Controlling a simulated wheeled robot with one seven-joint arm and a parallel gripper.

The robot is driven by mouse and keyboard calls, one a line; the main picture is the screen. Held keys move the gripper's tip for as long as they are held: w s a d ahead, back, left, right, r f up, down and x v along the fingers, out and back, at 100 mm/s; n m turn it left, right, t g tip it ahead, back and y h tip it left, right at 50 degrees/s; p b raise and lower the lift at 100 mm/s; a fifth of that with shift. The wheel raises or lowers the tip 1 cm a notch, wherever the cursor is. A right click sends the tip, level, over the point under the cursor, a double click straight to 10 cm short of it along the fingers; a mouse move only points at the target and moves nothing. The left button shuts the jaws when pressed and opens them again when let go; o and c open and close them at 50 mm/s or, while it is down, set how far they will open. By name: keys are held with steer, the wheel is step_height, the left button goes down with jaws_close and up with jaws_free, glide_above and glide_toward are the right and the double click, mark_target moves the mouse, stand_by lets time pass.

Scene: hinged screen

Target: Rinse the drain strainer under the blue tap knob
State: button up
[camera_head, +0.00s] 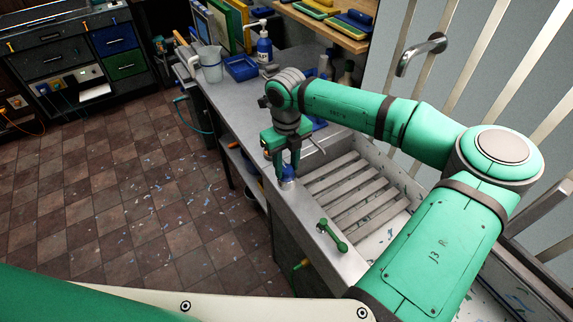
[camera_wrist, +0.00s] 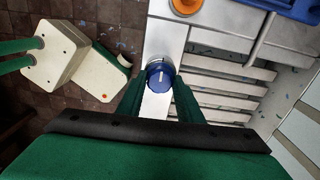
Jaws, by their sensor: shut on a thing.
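The blue tap knob (camera_head: 287,172) sits on the metal front ledge of the slatted sink (camera_head: 352,192). In the wrist view the round blue knob (camera_wrist: 160,76), with a pale mark on its top, is between my fingers. My gripper (camera_head: 286,170) points down and is shut on this knob; the wrist view shows a finger of my gripper (camera_wrist: 160,92) on each side of it. A grey spout (camera_head: 422,54) is on the wall at upper right. I cannot make out the drain strainer in either view.
An orange knob (camera_wrist: 185,6) is on the same ledge beyond the blue one. A green handle (camera_head: 332,237) is on the ledge nearer me. The tiled floor at left is open.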

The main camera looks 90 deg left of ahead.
steer(key=shift+n, duration=1.5)
steer(key=o, duration=1.1)
step_height(320, 180, up, 11)
steer(key=shift+f, duration=0.1)
